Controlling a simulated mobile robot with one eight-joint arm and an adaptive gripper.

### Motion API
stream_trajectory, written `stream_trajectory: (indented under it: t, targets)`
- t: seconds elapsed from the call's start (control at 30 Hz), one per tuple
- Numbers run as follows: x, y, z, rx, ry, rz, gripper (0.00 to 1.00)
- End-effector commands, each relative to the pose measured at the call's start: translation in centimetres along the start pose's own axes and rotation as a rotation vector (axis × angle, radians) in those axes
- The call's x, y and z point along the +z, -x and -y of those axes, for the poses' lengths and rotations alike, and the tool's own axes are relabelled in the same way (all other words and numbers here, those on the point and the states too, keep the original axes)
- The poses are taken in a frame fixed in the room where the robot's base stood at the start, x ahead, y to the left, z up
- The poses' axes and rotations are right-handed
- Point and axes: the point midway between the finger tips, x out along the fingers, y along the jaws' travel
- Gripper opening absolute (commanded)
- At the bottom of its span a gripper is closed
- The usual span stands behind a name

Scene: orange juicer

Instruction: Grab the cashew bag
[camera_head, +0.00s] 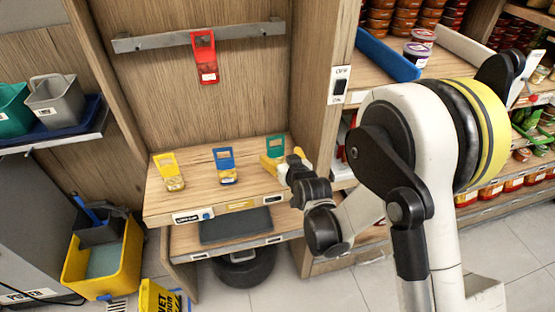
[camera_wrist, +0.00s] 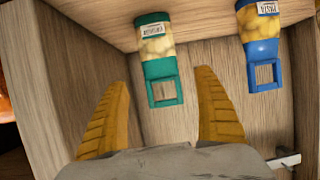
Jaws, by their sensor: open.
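A bag or container with a green handled top (camera_head: 274,146) stands on the wooden shelf at the right end of a row. In the wrist view the green-topped container (camera_wrist: 160,60) shows pale contents and a white label too small to read surely. My gripper (camera_head: 272,161) is at this container. In the wrist view my gripper (camera_wrist: 163,85) is open, its yellow fingers on either side of the green handle, with gaps visible. A blue-topped container (camera_head: 225,164), a yellow-topped one (camera_head: 170,171) and a red one (camera_head: 204,58) also show. I cannot tell which holds cashews.
The wooden shelf (camera_head: 200,203) has a side panel (camera_head: 318,120) close to my gripper. The red container hangs on a metal rail (camera_head: 150,42). A yellow bin (camera_head: 98,265) stands at lower left. In the wrist view the blue-topped container (camera_wrist: 262,45) is close on the right.

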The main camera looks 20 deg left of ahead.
Motion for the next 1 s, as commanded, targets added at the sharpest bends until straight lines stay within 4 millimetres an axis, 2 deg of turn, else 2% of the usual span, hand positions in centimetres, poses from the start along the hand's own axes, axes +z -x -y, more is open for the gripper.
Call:
stream_trajectory:
  t: [0.33,0.43,0.63,0.67,0.83,0.87,1.0]
  targets:
    - [0.2,-4.9,0.2,0.000,-0.002,0.000,0.79]
    - [0.1,-5.5,0.2,-0.001,-0.001,0.000,0.79]
    - [0.0,-5.6,0.2,-0.001,-0.001,0.000,0.79]
    - [0.0,-5.6,0.2,-0.001,-0.001,0.000,0.77]
    - [0.0,-5.6,0.2,-0.001,-0.001,0.000,0.25]
    - [0.0,-5.6,0.2,-0.001,-0.001,0.000,0.22]
    - [0.0,-5.5,0.2,-0.001,-0.001,0.000,0.22]
